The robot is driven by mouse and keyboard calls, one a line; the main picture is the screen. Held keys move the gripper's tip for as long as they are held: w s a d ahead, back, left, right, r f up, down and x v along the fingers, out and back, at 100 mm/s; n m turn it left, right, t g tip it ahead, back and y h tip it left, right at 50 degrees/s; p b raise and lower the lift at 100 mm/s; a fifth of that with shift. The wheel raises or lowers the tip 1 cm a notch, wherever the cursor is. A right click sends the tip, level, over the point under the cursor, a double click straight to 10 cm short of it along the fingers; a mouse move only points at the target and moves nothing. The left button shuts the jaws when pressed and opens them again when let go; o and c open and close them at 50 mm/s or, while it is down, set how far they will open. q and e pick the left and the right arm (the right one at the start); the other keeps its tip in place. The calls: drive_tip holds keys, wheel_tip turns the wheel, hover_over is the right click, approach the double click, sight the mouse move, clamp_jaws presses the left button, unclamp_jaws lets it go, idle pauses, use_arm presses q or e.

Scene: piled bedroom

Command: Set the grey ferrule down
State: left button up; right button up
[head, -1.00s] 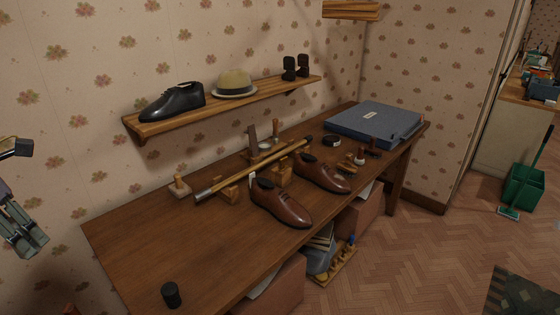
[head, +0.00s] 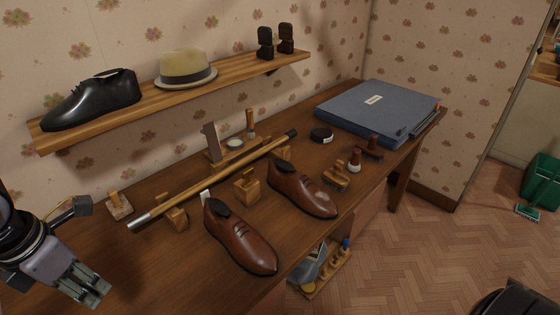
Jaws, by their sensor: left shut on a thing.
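My left gripper (head: 92,291) is at the lower left in the head view, over the desk's left part. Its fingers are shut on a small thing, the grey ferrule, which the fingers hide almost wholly. The wooden desk (head: 165,282) lies beneath and to the right of it. A walking cane (head: 215,179) rests on wooden stands along the desk, with a pale metal left end and a dark right end. The gripper is apart from the cane, to the lower left of its pale end. My right gripper is not in view.
Two brown shoes (head: 240,238) (head: 302,190) stand in front of the cane. A blue case (head: 375,112) lies at the far right of the desk. A wooden block with a peg (head: 119,206) is near the gripper. A shelf (head: 170,103) overhangs behind.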

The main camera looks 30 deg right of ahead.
use_arm(q)
drive_tip(key=shift+s, duration=0.1)
drive_tip(key=shift+s+a, duration=0.1)
drive_tip(key=shift+a, duration=0.15)
drive_tip(key=shift+s+f, duration=0.1)
drive_tip(key=shift+f, duration=0.1)
wheel_tip(320, 180, down, 15)
drive_tip(key=shift+r+p, duration=0.15)
drive_tip(key=shift+p, duration=0.8)
wheel_tip(320, 180, down, 5)
drive_tip(key=shift+r+p, duration=0.2)
drive_tip(key=shift+p, duration=0.1)
drive_tip(key=shift+f, duration=0.2)
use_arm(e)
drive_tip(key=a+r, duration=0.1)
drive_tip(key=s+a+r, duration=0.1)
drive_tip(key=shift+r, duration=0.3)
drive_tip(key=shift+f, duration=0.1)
